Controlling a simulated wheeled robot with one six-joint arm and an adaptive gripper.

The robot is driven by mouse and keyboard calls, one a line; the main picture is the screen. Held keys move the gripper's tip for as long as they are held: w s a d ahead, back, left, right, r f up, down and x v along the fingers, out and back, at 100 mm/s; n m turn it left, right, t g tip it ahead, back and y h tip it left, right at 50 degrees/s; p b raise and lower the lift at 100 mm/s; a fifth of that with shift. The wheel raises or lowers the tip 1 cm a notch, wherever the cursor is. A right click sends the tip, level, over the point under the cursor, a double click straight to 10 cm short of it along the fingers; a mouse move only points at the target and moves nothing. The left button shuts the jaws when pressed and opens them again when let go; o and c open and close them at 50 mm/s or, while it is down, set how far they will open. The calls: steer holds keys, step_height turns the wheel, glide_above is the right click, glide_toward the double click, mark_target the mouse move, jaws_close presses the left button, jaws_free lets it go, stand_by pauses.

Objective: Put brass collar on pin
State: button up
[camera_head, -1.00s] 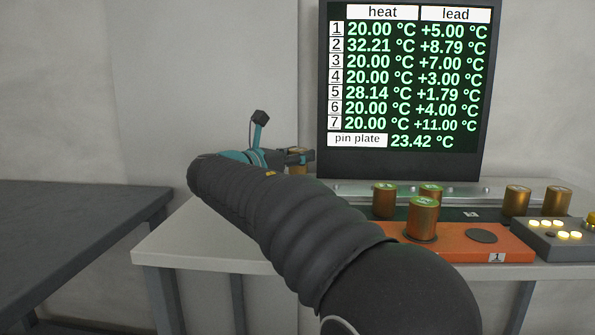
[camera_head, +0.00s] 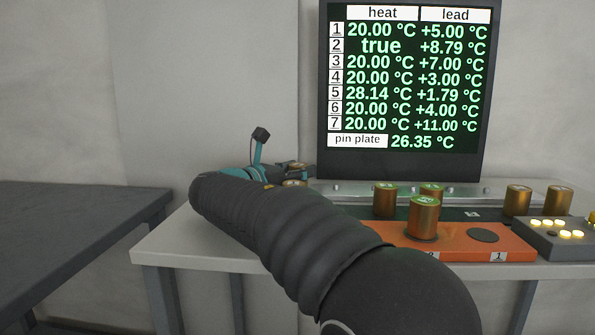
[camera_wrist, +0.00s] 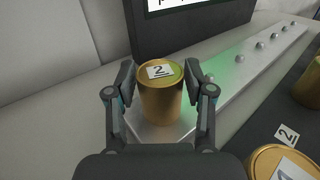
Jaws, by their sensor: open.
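A brass collar labelled 2 (camera_wrist: 160,98) stands upright at the near end of the silvery pin plate (camera_wrist: 239,80) in the wrist view. Any pin under it is hidden. My gripper (camera_wrist: 166,88) is open, with one finger on each side of this collar; I cannot tell whether the pads touch it. In the head view my gripper (camera_head: 292,170) is at the left end of the plate (camera_head: 355,189), and the collar there is mostly hidden by my arm. Several small round-topped pins (camera_wrist: 260,44) stand along the plate.
Several other brass collars stand to the right, one (camera_head: 423,217) on the orange block (camera_head: 480,245), which has a dark empty disc. A lit button box (camera_head: 556,238) is at far right. The screen (camera_head: 403,85) reads "true" in row 2 and pin plate 26.35 °C.

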steer(key=v, duration=1.2)
